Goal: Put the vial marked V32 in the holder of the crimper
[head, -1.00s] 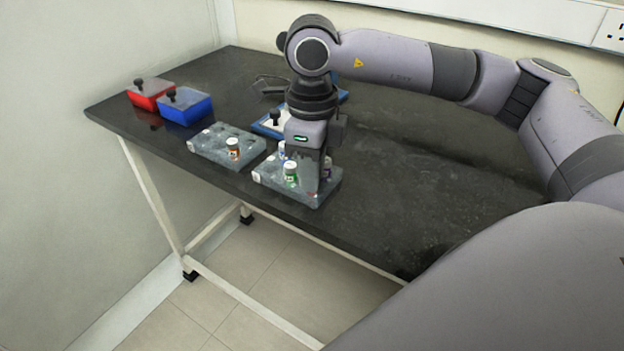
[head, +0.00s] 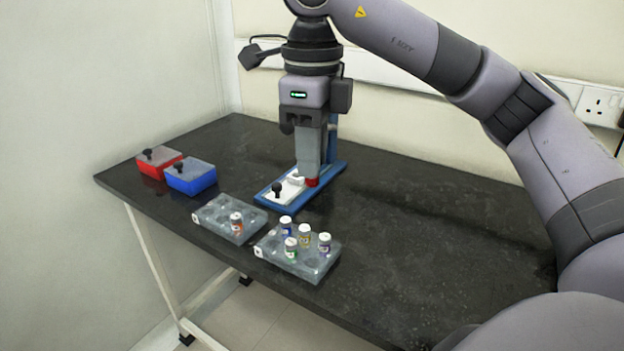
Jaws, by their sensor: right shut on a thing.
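My right gripper (head: 311,168) points down over the blue base of the crimper (head: 275,207). It is shut on a vial (head: 312,182), of which only a small red part shows below the fingers. Its marking cannot be read. The red part is low over the base, beside a small white block; I cannot tell whether it is seated in the holder, which the fingers hide. The crimper has a white plate, a black knob and a blue column behind my gripper. My left gripper is not in view.
A grey rack (head: 318,272) at the table's front edge holds several capped vials. A red box (head: 155,170) and a blue box (head: 191,182) stand at left. The table's right side is clear.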

